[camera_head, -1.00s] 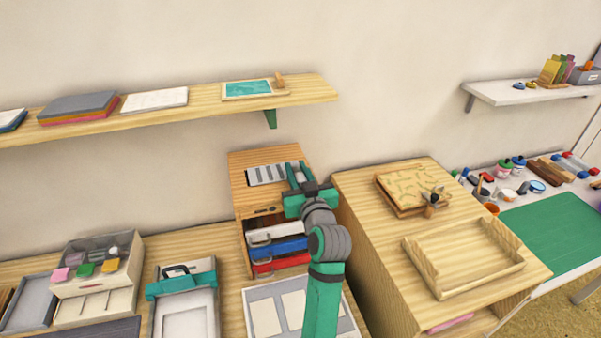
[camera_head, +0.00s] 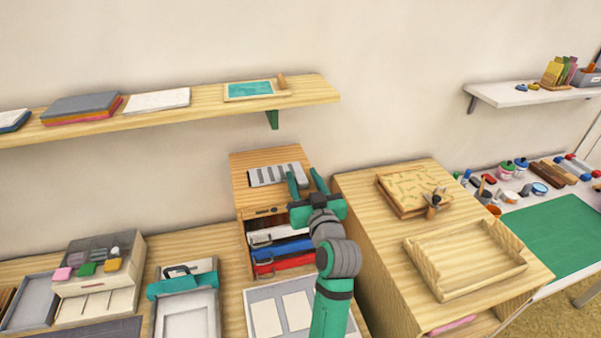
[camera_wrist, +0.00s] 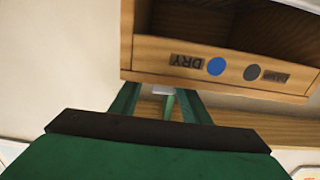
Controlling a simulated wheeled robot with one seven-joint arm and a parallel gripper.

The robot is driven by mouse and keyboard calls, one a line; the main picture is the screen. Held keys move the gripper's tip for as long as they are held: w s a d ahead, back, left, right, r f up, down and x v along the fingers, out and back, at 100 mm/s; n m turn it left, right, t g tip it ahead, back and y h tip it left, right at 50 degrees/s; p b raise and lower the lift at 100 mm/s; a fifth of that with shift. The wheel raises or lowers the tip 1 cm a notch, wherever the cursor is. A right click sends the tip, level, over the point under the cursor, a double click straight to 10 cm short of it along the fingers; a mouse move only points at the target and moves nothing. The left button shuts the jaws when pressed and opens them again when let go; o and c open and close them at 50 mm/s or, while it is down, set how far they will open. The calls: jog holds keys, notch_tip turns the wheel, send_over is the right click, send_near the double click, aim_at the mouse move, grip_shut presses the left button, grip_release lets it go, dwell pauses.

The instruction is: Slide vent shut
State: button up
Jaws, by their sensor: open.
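The vent (camera_head: 270,176) is a grey slotted plate on the top of a small wooden cabinet (camera_head: 247,201). My green gripper (camera_head: 303,176) is open at the vent's right end, and its left finger overlaps that end in the head view. I cannot tell whether they touch. In the wrist view my gripper (camera_wrist: 158,92) shows its two fingers apart, with a small pale piece (camera_wrist: 163,90) between them, partly hidden. A wooden panel (camera_wrist: 215,70) beyond the fingers carries a "DRY" label, a blue dot and a grey dot.
The cabinet's open front holds white, blue and red trays (camera_head: 280,250). A taller wooden cabinet (camera_head: 362,205) stands close on the right, with a wooden tray (camera_head: 440,287) on it. A wall shelf (camera_head: 215,101) runs above and behind.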

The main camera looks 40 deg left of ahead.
jog(key=v, duration=0.7)
jog(key=shift+s+d, duration=0.1)
jog(key=shift+d, duration=0.1)
dwell(0.4)
